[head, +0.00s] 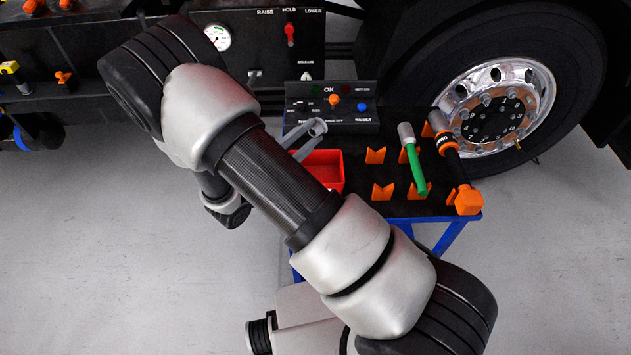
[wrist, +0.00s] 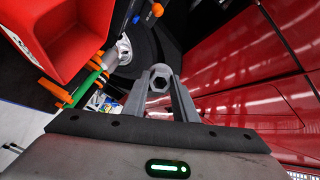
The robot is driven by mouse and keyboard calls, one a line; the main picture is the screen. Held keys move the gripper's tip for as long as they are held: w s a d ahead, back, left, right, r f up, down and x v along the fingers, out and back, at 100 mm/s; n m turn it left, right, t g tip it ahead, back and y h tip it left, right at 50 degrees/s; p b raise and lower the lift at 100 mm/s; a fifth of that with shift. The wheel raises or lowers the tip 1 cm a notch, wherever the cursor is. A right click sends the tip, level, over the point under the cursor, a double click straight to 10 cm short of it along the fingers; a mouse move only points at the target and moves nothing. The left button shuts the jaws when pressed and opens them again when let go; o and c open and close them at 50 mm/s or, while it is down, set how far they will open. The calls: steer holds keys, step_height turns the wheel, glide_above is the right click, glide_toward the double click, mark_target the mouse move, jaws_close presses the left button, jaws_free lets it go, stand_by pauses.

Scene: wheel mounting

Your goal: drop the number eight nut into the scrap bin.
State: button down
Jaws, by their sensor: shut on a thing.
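A grey hex nut (wrist: 159,84) with a round collar sits between the fingertips of my gripper (wrist: 160,80) in the wrist view. The fingers are shut on it, and no number can be read on it. The red scrap bin (wrist: 63,38) fills the upper left of the wrist view, apart from the nut. In the head view the bin (head: 325,166) stands on the dark table top, partly behind my arm. My gripper (head: 314,130) shows there above the bin's back left side; the nut is hard to make out from there.
Right of the bin, the dark table top holds several orange holders (head: 383,191), a green-handled tool (head: 415,170) and an orange and black tool (head: 455,165). A control box (head: 332,105) stands behind the bin. A truck wheel (head: 500,110) is at the right.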

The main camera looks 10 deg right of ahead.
step_height(320, 180, down, 6)
steer(key=b, duration=0.5)
steer(key=shift+b, duration=0.3)
steer(key=shift+r, duration=0.1)
steer(key=c, duration=1.4)
jaws_free()
steer(key=shift+o, duration=0.2)
steer(key=p+v, duration=0.2)
steer(key=v, duration=1.5)
steer(key=shift+a, duration=0.2)
steer(key=shift+s, duration=0.15)
